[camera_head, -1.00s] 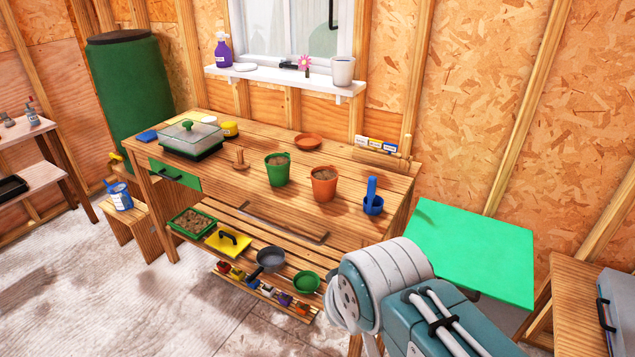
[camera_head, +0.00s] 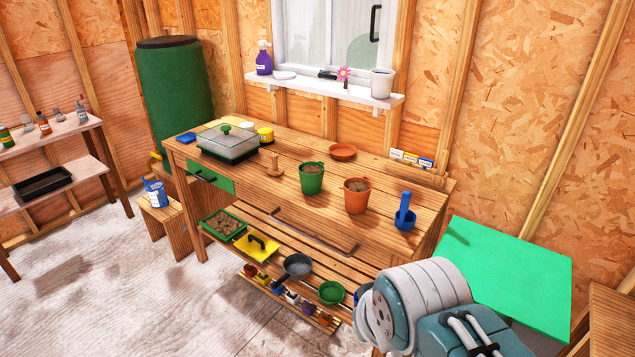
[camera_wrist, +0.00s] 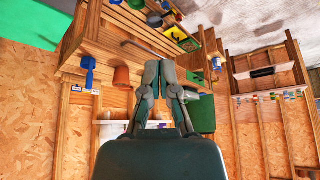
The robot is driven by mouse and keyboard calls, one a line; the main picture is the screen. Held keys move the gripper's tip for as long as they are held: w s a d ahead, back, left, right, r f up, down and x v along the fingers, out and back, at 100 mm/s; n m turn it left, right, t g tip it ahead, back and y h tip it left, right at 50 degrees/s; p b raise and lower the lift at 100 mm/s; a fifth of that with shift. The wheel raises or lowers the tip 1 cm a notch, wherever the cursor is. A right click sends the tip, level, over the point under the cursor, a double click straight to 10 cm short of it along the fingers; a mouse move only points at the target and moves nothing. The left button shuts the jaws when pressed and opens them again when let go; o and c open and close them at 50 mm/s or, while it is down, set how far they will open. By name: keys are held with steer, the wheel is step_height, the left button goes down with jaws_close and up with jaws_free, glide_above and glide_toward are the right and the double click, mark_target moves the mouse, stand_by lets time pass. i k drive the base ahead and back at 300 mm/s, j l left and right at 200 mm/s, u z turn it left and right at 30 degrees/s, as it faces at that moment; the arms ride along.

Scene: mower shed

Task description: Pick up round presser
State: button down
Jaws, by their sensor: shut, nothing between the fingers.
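The round presser, a small wooden disc with an upright knob handle (camera_head: 275,165), stands on the wooden workbench (camera_head: 330,222), between the clear-lidded tray and the green pot. I cannot pick it out in the wrist view, where my fingers cover part of the bench. My gripper (camera_wrist: 159,68) shows in the wrist view with its dark fingers together, shut and empty. The wrist picture is upside down. In the head view my arm is at the lower right, in front of the bench's right end, and the fingers are out of sight. The gripper is apart from the presser.
On the bench are a clear-lidded tray (camera_head: 228,142), a green pot (camera_head: 311,178), an orange pot (camera_head: 357,195) and a blue scoop (camera_head: 405,212). A green-topped table (camera_head: 510,265) stands right of the bench. The floor in front at left is clear.

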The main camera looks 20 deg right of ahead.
mark_target(275, 171)
steer(key=i+z, duration=0.1)
steer(key=z, duration=0.25)
steer(key=i+j+z, duration=0.1)
steer(key=z, duration=0.2)
steer(key=i+j+z, duration=0.1)
steer(key=z, duration=0.25)
steer(key=i+j+z, duration=0.15)
steer(key=j, duration=0.2)
steer(key=i+j+z, duration=0.1)
steer(key=j, duration=0.3)
steer(key=i+j+z, duration=0.15)
steer(key=j, duration=0.25)
steer(key=i+j+z, duration=0.15)
steer(key=j, duration=0.25)
steer(key=i+j+z, duration=0.15)
steer(key=j, duration=0.25)
steer(key=i+j, duration=0.1)
steer(key=j, duration=0.35)
steer(key=i+j, duration=0.1)
steer(key=j, duration=0.35)
steer(key=i+j, duration=0.1)
steer(key=j, duration=0.35)
steer(key=i+j, duration=0.1)
steer(key=j, duration=0.35)
